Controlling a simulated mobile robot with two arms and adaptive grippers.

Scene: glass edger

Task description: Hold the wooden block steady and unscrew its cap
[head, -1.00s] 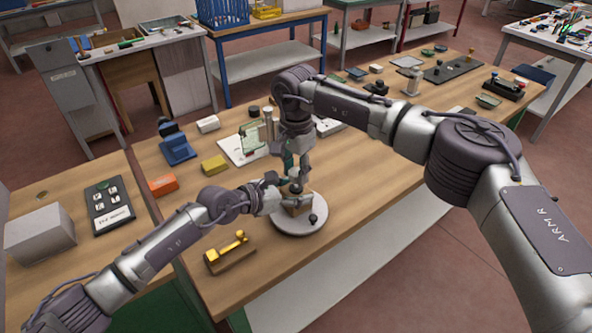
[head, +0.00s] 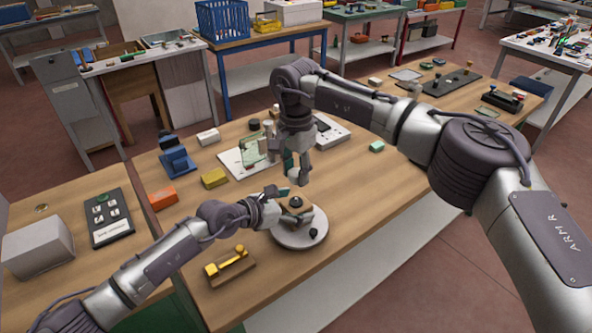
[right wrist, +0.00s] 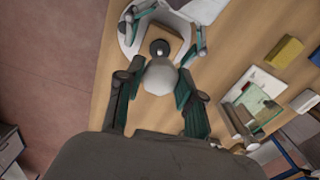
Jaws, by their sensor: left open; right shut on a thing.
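The wooden block (head: 306,226) sits on a round grey plate (head: 291,242) near the table's front. A dark round part shows on its top (right wrist: 160,47). My left gripper (head: 288,204) is open at the block, its fingers on either side of it; contact is unclear. My right gripper (head: 301,172) is above the block, shut on a pale grey rounded cap (right wrist: 160,77). The cap appears lifted clear of the block. In the right wrist view it lies between my right fingertips and partly overlaps the block.
A yellow-handled piece on a wooden base (head: 229,265) lies to the left. A white board with a glass piece (head: 238,161), a yellow box (head: 214,178) and an orange box (head: 162,198) lie behind. Table right of the plate is clear.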

